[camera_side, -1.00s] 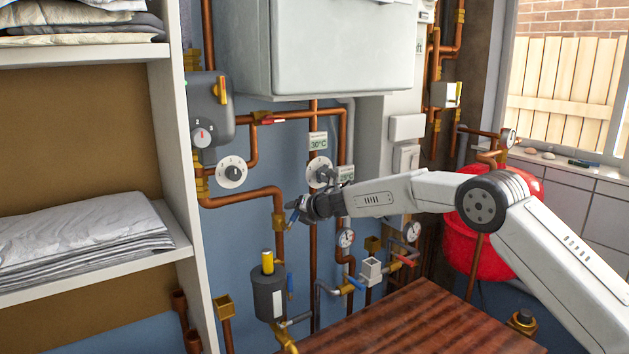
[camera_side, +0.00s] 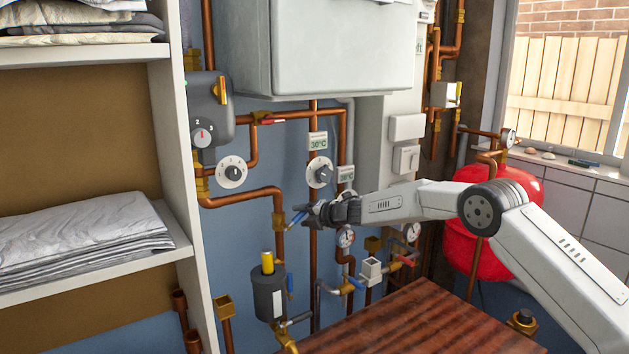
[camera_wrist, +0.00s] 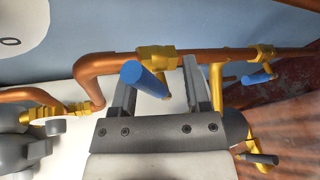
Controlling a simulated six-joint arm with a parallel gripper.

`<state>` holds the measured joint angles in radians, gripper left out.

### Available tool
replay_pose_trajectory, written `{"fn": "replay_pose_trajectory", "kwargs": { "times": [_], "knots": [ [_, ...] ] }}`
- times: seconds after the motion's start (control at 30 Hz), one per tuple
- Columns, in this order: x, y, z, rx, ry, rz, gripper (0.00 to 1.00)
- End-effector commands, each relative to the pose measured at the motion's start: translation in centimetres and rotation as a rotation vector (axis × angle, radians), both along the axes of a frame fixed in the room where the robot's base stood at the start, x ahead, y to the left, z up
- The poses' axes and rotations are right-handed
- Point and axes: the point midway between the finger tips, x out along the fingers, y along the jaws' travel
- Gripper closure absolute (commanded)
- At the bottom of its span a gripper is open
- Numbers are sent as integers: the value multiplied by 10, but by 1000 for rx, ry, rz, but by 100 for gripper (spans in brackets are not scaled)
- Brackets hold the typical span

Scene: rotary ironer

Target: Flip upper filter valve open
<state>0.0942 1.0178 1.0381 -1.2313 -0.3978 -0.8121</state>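The upper filter valve is a brass body (camera_wrist: 157,58) on the copper pipe, with a blue lever handle (camera_wrist: 143,80). In the side view the blue handle (camera_side: 298,217) shows just left of my gripper's tips. In the wrist view my gripper (camera_wrist: 160,64) is open, its two fingers spread on either side of the handle. The handle lies nearer the left finger; whether it touches is unclear. In the side view my gripper (camera_side: 312,214) is level and partly hides the valve. The grey filter (camera_side: 268,291) with a yellow top hangs below.
Another blue handle (camera_side: 290,284) is beside the filter, and one more (camera_side: 356,284) is lower right. A gauge (camera_side: 345,237) is just below my wrist. A dial (camera_side: 320,172) is above. A wooden top (camera_side: 410,318) lies below my arm.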

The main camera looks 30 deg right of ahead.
Motion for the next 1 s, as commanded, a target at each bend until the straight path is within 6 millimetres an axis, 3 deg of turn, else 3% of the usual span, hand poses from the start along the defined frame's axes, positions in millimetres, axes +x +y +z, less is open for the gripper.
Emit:
{"fn": "replay_pose_trajectory", "kwargs": {
  "times": [0.43, 1.0],
  "knots": [
    [0, -6, -24, 419, 3, -3, 40],
    [-40, -22, -13, 404, 1, -1, 40]
  ]
}}
